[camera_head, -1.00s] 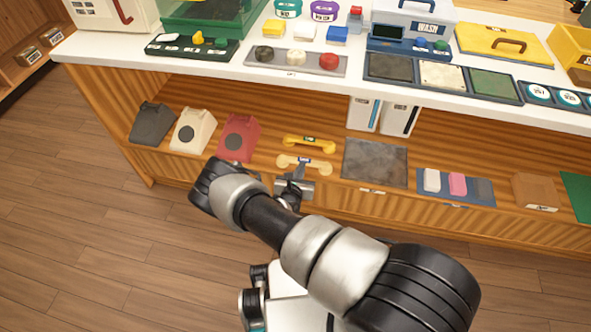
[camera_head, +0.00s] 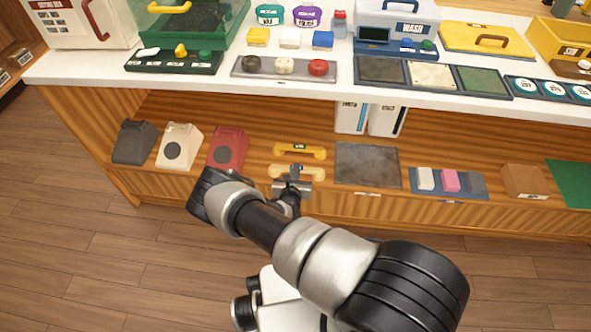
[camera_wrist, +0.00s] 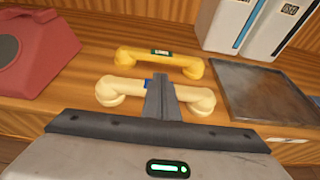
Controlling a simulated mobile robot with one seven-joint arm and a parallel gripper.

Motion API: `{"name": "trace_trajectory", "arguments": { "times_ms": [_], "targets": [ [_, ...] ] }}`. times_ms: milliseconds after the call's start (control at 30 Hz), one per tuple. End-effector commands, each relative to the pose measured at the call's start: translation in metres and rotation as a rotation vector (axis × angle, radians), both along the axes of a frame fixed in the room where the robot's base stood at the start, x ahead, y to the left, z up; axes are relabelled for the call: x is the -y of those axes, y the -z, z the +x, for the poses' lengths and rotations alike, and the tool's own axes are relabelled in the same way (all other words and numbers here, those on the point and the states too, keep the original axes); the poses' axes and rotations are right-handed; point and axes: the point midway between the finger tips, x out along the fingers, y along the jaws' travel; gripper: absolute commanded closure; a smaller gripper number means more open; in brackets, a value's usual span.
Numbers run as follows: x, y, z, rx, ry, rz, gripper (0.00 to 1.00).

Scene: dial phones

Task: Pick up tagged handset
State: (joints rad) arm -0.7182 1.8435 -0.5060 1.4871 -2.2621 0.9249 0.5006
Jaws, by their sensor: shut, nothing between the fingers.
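A yellow handset (camera_head: 300,152) with a green label lies on the lower shelf; it also shows in the wrist view (camera_wrist: 185,64). A cream handset (camera_head: 277,171) lies in front of it, nearer the shelf edge, and shows in the wrist view (camera_wrist: 122,88). A bit of a blue label shows at its middle, mostly hidden by my fingers. My gripper (camera_head: 297,170) is shut and empty. In the wrist view its fingertips (camera_wrist: 160,80) overlap the cream handset's middle and point toward the yellow one. I cannot tell whether they touch the cream handset.
Black (camera_head: 135,142), cream (camera_head: 180,147) and red (camera_head: 228,148) phone bases stand to the left. A dark grey mat (camera_head: 366,164) lies to the right, with white binders (camera_head: 387,119) behind. The white counter (camera_head: 290,92) overhangs the shelf.

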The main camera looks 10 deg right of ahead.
Motion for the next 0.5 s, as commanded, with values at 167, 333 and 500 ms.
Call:
{"name": "trace_trajectory", "arguments": {
  "times_ms": [167,333,500],
  "targets": [
    [-0.002,0.009,-0.017,-0.028,0.003,0.001,1.00],
    [-0.008,0.010,-0.036,-0.029,0.002,0.000,1.00],
    [-0.008,0.012,-0.036,-0.028,0.002,-0.001,1.00]
  ]
}}
